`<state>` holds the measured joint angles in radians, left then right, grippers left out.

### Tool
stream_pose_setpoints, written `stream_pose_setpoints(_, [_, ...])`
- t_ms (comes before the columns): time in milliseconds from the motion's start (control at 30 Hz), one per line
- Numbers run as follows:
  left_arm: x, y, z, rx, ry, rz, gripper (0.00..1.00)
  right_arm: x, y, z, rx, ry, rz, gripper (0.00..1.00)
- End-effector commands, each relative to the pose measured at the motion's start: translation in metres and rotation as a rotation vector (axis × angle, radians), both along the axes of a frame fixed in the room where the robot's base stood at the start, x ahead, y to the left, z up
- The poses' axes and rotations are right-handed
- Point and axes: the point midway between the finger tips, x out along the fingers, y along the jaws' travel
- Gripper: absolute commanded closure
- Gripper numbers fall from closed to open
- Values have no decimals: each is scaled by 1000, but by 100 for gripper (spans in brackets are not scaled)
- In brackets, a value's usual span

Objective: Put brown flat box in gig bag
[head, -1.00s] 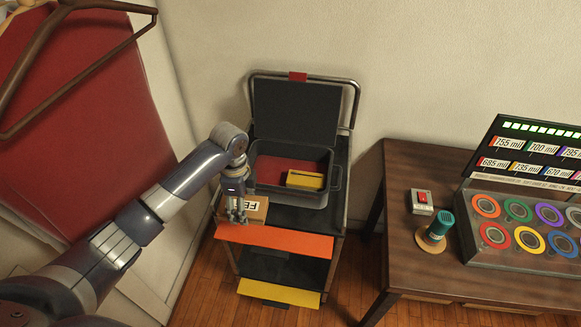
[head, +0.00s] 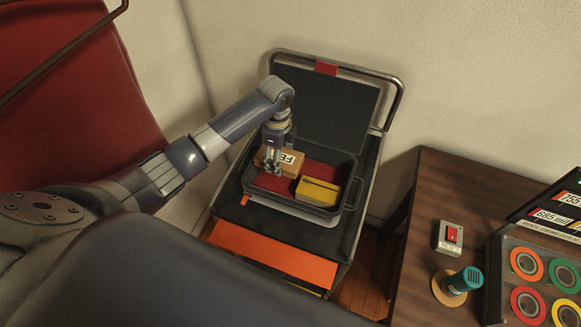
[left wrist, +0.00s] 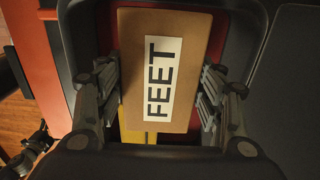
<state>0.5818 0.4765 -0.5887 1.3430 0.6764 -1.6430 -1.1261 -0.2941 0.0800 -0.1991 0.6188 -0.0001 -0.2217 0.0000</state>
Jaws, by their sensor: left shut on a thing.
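The brown flat box (head: 290,161) has a white label reading FEET. My left gripper (head: 273,166) is shut on it and holds it over the left part of the open gig bag. In the left wrist view the box (left wrist: 192,60) sits between the two fingers of the gripper (left wrist: 160,95). I cannot tell whether the box touches the lining. My right gripper is not in view.
A yellow box (head: 320,190) lies in the right part of the bag. The bag stands on a cart with an orange front shelf edge (head: 270,252). A wooden table (head: 432,200) at the right holds a red switch box (head: 449,237) and a teal-topped object (head: 462,282).

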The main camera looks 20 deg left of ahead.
Motion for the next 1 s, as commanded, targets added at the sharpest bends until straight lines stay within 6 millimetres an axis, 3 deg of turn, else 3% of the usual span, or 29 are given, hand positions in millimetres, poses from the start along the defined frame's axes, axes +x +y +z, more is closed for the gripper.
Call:
stream_pose_setpoints(100, [0, 0, -19, 0, 0, 1, 69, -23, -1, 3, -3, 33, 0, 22])
stream_pose_setpoints(200, [1, 0, -28, -1, -2, 1, 69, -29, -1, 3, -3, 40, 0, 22])
stream_pose_setpoints(600, [1, 0, -67, 0, -2, -1, 69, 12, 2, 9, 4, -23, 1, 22])
stream_pose_setpoints(967, [1, 0, -72, 0, -3, 0, 69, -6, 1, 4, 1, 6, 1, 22])
stream_pose_setpoints(1000, [1, 0, -71, 1, -3, 0, 29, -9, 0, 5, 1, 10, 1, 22])
